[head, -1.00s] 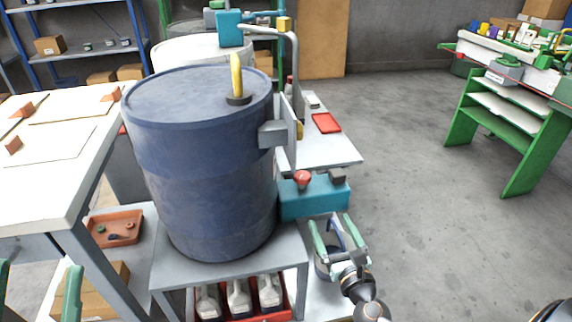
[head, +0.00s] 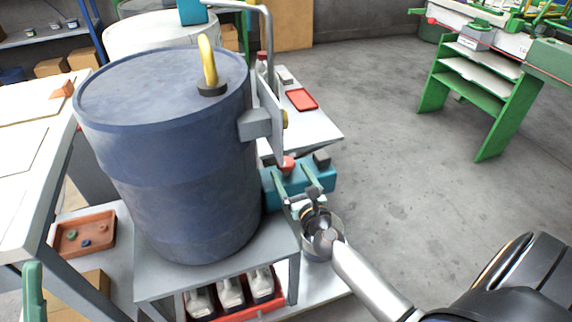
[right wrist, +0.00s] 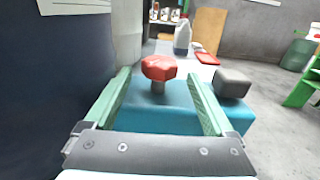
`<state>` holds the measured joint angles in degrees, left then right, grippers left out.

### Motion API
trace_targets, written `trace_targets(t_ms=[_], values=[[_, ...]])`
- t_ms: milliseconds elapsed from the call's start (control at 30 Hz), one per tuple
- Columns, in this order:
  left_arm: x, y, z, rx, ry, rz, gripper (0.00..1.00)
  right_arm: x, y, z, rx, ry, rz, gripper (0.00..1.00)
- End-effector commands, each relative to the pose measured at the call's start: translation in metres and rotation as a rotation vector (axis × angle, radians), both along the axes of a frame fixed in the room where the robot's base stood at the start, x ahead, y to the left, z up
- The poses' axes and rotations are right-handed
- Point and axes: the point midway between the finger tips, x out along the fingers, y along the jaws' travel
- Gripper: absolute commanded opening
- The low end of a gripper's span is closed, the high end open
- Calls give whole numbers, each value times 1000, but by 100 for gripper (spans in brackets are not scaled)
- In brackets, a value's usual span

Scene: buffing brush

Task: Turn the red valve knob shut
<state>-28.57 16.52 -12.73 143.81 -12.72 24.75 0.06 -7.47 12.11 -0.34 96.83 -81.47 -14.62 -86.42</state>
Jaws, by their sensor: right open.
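The red valve knob (head: 287,163) sits on top of a teal block (head: 322,188) beside the blue drum. In the right wrist view the knob (right wrist: 158,68) stands upright on a short grey stem. My right gripper (head: 295,172) is open and reaches over the teal block. In the right wrist view its two green fingers lie left and right of the knob's line, with the knob ahead between the tips. I see no contact with the knob. Of my left gripper, one green finger (head: 33,290) shows at the lower left edge; the rest is out of view.
A large blue drum (head: 165,140) stands on a grey stand just left of the block. A dark grey block (right wrist: 231,82) sits on the teal block, right of the knob. A red tray (head: 301,99) lies behind. Open floor is to the right.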

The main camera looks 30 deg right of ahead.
Motion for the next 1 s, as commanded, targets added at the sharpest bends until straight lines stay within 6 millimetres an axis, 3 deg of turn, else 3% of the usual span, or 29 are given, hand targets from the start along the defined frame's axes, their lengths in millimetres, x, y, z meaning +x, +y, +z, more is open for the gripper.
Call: trace_targets(t_ms=[100, 267, 667, 1000], values=[[0, 0, -1, 0, 0, 0, 68, 18, -4, 0, -1, -1, 0, 88], [0, 0, -3, -2, 1, -1, 68, 32, -7, 0, 0, -1, 0, 88], [0, 0, -3, -3, 3, -2, 68, 37, -8, 0, -1, 0, 1, 87], [0, 0, -3, -3, 3, -3, 68, 37, -8, 0, -1, 0, 1, 49]])
